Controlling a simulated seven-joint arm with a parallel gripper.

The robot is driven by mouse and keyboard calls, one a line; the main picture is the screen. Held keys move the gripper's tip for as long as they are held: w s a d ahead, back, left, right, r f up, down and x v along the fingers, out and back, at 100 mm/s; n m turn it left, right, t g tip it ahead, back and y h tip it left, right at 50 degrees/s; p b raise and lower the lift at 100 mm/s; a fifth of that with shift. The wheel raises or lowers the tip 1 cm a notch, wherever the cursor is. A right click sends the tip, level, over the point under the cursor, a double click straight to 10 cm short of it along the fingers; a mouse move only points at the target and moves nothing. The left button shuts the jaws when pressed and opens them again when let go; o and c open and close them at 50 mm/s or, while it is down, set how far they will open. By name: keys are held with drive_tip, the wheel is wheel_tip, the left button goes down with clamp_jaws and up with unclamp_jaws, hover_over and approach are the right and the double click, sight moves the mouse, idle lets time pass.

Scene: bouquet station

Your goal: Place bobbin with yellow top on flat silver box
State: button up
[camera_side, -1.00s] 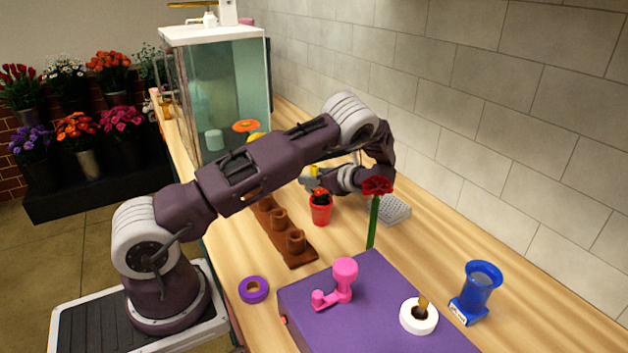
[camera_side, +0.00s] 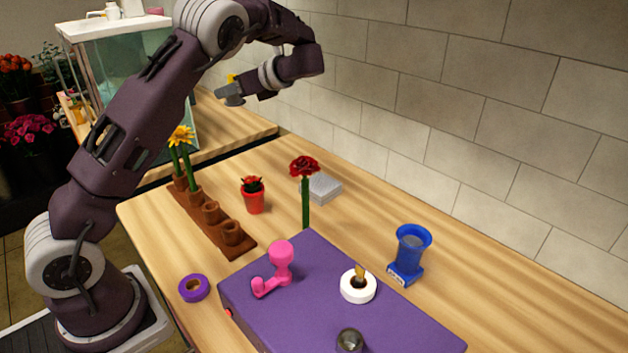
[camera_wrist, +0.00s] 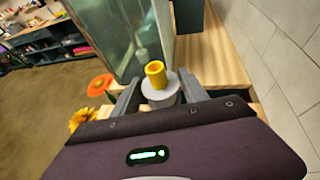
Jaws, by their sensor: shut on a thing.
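The bobbin with a yellow top (camera_wrist: 156,72) is held between the two fingers of my gripper (camera_wrist: 160,94) in the wrist view. Its body is grey and the yellow top faces up. In the side view my gripper (camera_side: 229,94) is high above the table, with the yellow top (camera_side: 232,77) just showing above it. The rest of the bobbin is largely hidden there. The flat silver box (camera_side: 322,187) lies on the table near the wall, lower and to the right of my gripper. Its top looks bare, and the red flower partly overlaps it.
A red flower (camera_side: 304,167) stands before the box. A red pot (camera_side: 254,198) and brown rack (camera_side: 208,221) with yellow flowers are left. A purple platform (camera_side: 330,309) with a pink holder (camera_side: 279,262) and white ring (camera_side: 358,287) is in front; a blue cup (camera_side: 410,252) stands right.

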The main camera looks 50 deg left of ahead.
drive_tip(key=shift+w+d+r, duration=0.15)
drive_tip(key=shift+d+r, duration=0.15)
drive_tip(key=shift+r, duration=0.25)
drive_tip(key=shift+w+d+r, duration=0.15)
drive_tip(key=shift+d+r, duration=0.1)
drive_tip(key=shift+r, duration=0.25)
drive_tip(key=w+d+m+t, duration=0.2)
drive_tip(key=w+d, duration=0.1)
drive_tip(key=d, duration=1)
drive_tip(key=w+d+m+t, duration=0.2)
drive_tip(key=d, duration=1.1)
approach(313, 189)
drive_tip(key=shift+s+a+r, duration=0.15)
drive_tip(key=shift+a+r, duration=0.4)
drive_tip(key=shift+a, duration=0.1)
drive_tip(key=a, duration=0.3)
drive_tip(key=shift+w+r, duration=0.15)
drive_tip(key=shift+w, duration=0.05)
drive_tip(key=a, duration=0.4)
drive_tip(key=shift+w+a, duration=0.3)
drive_tip(key=shift+a, duration=0.1)
drive_tip(key=shift+f+t, duration=0.3)
drive_tip(key=shift+f, duration=0.3)
